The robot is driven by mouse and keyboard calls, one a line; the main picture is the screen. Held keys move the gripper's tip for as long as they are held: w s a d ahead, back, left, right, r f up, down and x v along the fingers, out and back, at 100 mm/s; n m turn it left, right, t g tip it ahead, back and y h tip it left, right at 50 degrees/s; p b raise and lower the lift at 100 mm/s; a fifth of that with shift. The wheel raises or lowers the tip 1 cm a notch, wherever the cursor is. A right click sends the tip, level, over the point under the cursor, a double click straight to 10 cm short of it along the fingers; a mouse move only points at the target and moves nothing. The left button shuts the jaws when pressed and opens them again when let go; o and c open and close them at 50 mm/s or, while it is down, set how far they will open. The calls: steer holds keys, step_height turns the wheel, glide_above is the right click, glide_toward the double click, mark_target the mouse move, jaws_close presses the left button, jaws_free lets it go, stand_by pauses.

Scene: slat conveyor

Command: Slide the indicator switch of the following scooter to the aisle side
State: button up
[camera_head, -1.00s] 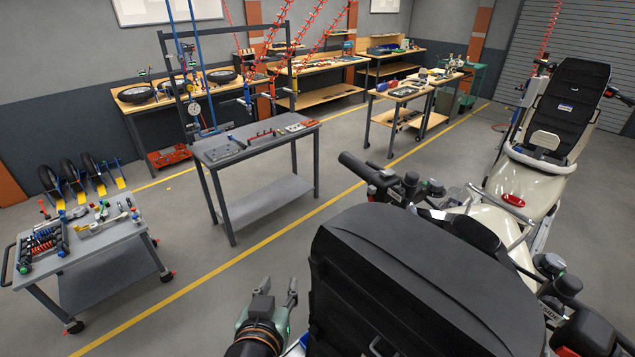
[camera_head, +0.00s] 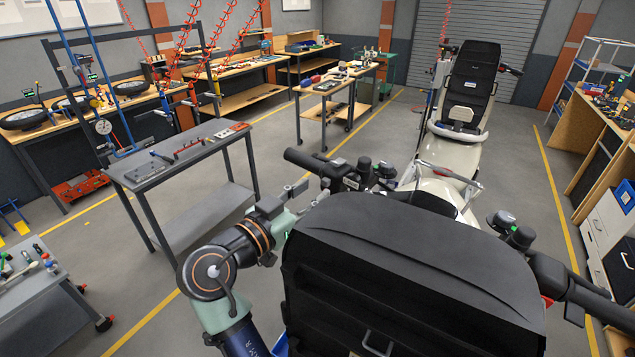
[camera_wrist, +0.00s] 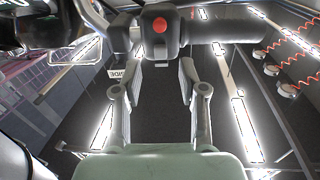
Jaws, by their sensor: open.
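The near scooter, with a big black panel (camera_head: 420,265) filling the foreground, has its left handlebar grip (camera_head: 306,160) and switch cluster (camera_head: 362,174) beyond that panel. My gripper (camera_head: 306,192) is just short of this handlebar, open and empty. In the wrist view, my gripper (camera_wrist: 160,92) has its fingers spread below a black switch housing (camera_wrist: 158,42) with a red button (camera_wrist: 160,25). The housing lies ahead of the fingertips, apparently apart from them. The indicator switch itself is too small or dark to make out. I cannot tell which scooter is the following one.
Another pale scooter (camera_head: 457,135) with an upright black seat stands farther ahead. The near scooter's right grip (camera_head: 570,283) is at right. A grey table (camera_head: 180,150) stands left, and yellow lines mark the floor. The floor between table and scooter is clear.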

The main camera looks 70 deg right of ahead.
mark_target(324, 183)
steer(key=shift+p+x, duration=0.3)
steer(key=shift+x, duration=1.25)
steer(key=shift+w, duration=0.1)
steer(key=shift+c, duration=0.4)
jaws_close()
